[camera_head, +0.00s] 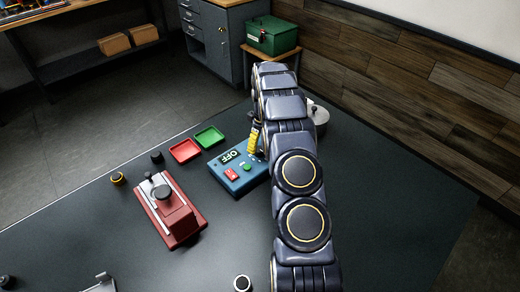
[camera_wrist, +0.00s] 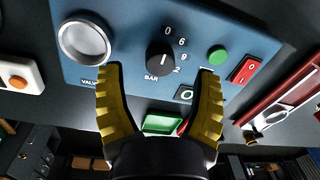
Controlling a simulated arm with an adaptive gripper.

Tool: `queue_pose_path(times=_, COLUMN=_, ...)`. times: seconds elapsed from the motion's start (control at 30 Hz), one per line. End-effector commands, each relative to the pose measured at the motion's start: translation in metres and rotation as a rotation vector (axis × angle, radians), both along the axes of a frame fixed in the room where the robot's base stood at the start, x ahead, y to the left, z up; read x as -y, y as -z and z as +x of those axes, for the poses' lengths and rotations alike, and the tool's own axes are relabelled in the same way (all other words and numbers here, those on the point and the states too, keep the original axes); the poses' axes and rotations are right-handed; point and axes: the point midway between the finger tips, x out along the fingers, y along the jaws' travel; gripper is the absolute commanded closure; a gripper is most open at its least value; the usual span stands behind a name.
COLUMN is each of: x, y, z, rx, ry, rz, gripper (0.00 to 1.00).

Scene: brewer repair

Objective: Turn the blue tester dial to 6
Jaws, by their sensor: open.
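The blue tester (camera_head: 246,186) lies on the dark table, and its display reads OFF in the head view. In the wrist view the blue panel (camera_wrist: 125,20) fills the top. Its black dial (camera_wrist: 160,61), marked BAR, has 0, 6, 9 and a partly hidden 2 around its upper right side. The dial's mark seems to point up toward 0, but it is small. My gripper (camera_wrist: 159,72) is open, with its yellow fingers on either side of the dial and apart from it. In the head view my gripper (camera_head: 254,140) is over the tester's far right part; my arm hides the dial there.
A red tray (camera_head: 185,151) and a green tray (camera_head: 209,137) lie behind the tester. A red device (camera_head: 178,222) stands to its left.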

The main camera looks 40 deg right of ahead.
Motion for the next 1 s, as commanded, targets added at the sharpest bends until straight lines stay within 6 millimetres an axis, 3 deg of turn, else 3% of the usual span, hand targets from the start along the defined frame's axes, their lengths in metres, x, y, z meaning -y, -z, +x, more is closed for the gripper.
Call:
queue_pose_path(times=0.2, x=-0.002, y=0.029, z=0.000, rx=0.000, ry=-0.001, rz=0.000, gripper=0.35)
queue_pose_path(times=0.47, x=-0.002, y=0.031, z=0.000, rx=0.002, ry=0.000, rz=-0.001, gripper=0.35)
queue_pose_path(times=0.5, x=-0.002, y=0.031, z=0.000, rx=0.002, ry=0.000, rz=-0.001, gripper=0.44)
queue_pose_path(times=0.63, x=-0.002, y=0.031, z=0.000, rx=0.002, ry=0.000, rz=-0.001, gripper=0.99)
queue_pose_path(times=1.0, x=-0.002, y=0.032, z=0.001, rx=0.003, ry=0.015, rz=-0.002, gripper=1.00)
